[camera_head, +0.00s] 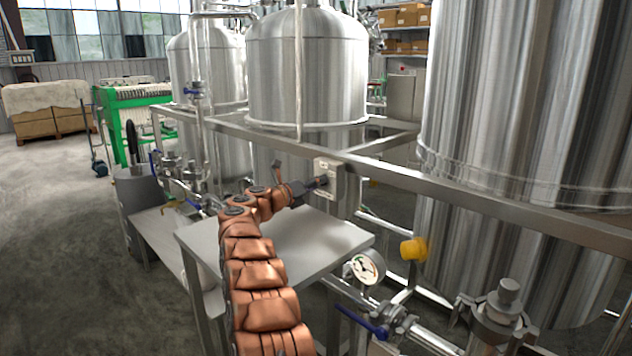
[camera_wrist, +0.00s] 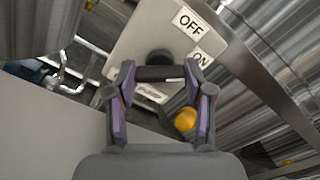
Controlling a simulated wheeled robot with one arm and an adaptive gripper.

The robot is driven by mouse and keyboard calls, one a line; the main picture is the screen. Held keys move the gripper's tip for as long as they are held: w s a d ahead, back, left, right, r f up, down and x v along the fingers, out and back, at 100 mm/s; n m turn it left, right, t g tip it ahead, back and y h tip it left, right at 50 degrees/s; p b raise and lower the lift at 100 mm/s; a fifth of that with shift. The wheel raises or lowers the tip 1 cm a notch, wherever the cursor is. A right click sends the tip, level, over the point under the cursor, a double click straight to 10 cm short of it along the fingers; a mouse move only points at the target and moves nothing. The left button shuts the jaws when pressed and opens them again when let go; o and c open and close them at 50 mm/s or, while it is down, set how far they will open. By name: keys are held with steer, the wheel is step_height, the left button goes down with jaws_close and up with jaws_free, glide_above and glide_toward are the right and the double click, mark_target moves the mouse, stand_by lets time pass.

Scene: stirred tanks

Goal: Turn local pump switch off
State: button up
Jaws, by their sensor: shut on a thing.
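The local pump switch box (camera_head: 330,170) is a pale panel mounted at the metal frame rail in the head view. In the wrist view its face (camera_wrist: 125,52) fills the upper middle, with an OFF label (camera_wrist: 187,21) and an ON label (camera_wrist: 201,57) below it. A dark switch handle (camera_wrist: 160,74) lies level across the picture, its right end nearer ON than OFF. My gripper (camera_wrist: 160,78) is shut on the handle, one finger at each end. In the head view my gripper (camera_head: 318,182) reaches the box from the left; the handle is hard to make out there.
A grey table (camera_head: 310,243) lies below my arm. A long metal rail (camera_head: 450,191) runs past large steel tanks (camera_head: 305,70). A yellow knob (camera_head: 413,249), a pressure gauge (camera_head: 367,267) and a blue-handled valve (camera_head: 365,322) stand at right. The floor at left is open.

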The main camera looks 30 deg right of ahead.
steer(key=n+p, duration=1)
steer(key=shift+r, duration=0.1)
stand_by(0.4)
steer(key=o, duration=1.2)
steer(key=shift+c, duration=0.2)
steer(key=shift+a, duration=0.1)
steer(key=v, duration=1.2)
